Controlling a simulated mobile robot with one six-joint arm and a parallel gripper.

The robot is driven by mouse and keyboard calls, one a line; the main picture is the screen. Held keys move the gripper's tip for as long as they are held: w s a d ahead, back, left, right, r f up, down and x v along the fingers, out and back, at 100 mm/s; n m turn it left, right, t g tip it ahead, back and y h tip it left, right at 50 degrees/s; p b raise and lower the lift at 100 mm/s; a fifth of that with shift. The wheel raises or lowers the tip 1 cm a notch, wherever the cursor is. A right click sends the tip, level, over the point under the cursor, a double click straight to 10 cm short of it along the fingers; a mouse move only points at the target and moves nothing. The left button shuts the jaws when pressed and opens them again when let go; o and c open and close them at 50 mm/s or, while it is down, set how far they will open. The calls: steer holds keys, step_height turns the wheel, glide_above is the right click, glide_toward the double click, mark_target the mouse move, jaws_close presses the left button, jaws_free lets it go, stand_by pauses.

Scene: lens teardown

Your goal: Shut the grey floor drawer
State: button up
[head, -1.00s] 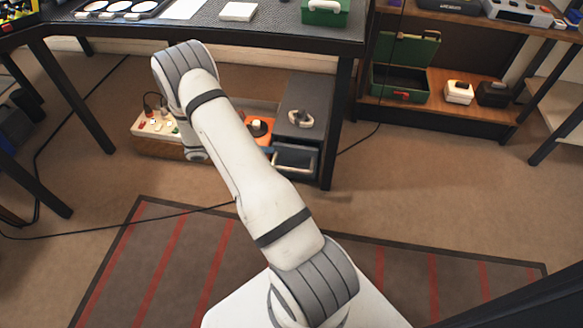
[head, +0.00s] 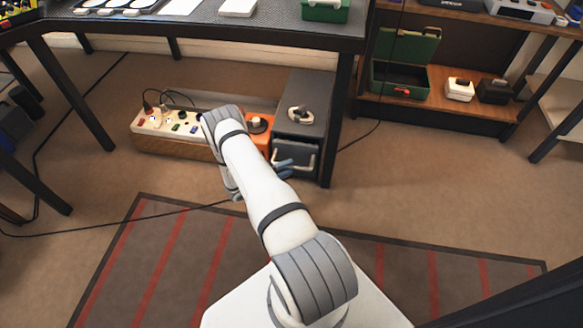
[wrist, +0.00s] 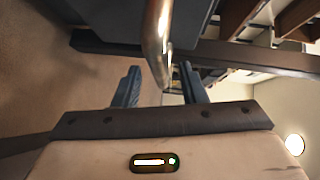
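The grey drawer unit (head: 302,102) stands on the floor under the table. Its drawer front (head: 306,171) faces me, with a pale metal bar handle (head: 311,163). I cannot tell how far the drawer stands out, as my arm and fingers cover part of it. My gripper (head: 284,167) has blue-grey fingers and is at the left part of the drawer front, close to the handle. In the wrist view, my gripper (wrist: 160,68) is open, its fingers apart. The shiny handle (wrist: 157,40) shows between the fingertips; contact is not clear.
A power strip (head: 165,121) with plugs lies on a wooden box left of the drawer unit. An orange item (head: 260,137) sits between them. A table leg (head: 337,120) stands close right of the unit. Carpet in front is clear; a cable crosses it.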

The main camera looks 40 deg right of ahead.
steer(key=shift+s+d+f, duration=0.1)
steer(key=shift+d+f, duration=0.05)
steer(key=shift+d, duration=1)
jaws_close()
